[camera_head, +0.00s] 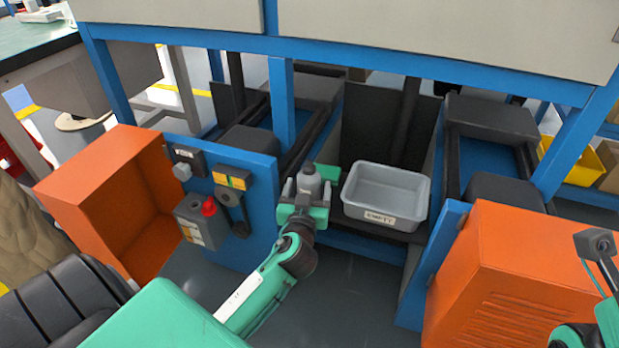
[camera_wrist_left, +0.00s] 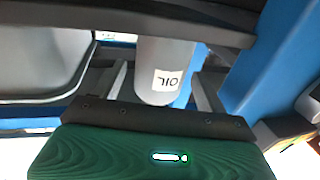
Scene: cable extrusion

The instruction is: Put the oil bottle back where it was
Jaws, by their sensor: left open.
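The oil bottle (camera_head: 309,179) is grey with a dark cap and stands upright at the left of the grey tray, at the front of the dark shelf. In the left wrist view the bottle (camera_wrist_left: 163,65) shows its white OIL label upside down. My left gripper (camera_head: 307,190) is open around the bottle, with a finger on each side. In the left wrist view, a gap shows between the bottle and each finger (camera_wrist_left: 118,78). The bottle's base is hidden behind the gripper in the head view. My right gripper (camera_head: 596,243) is partly visible at the right edge, away from the bottle.
The grey tray (camera_head: 384,216), labelled EMPTY, sits just right of the bottle. Orange cabinets (camera_head: 90,190) flank both sides, and a blue beam (camera_head: 330,60) crosses above.

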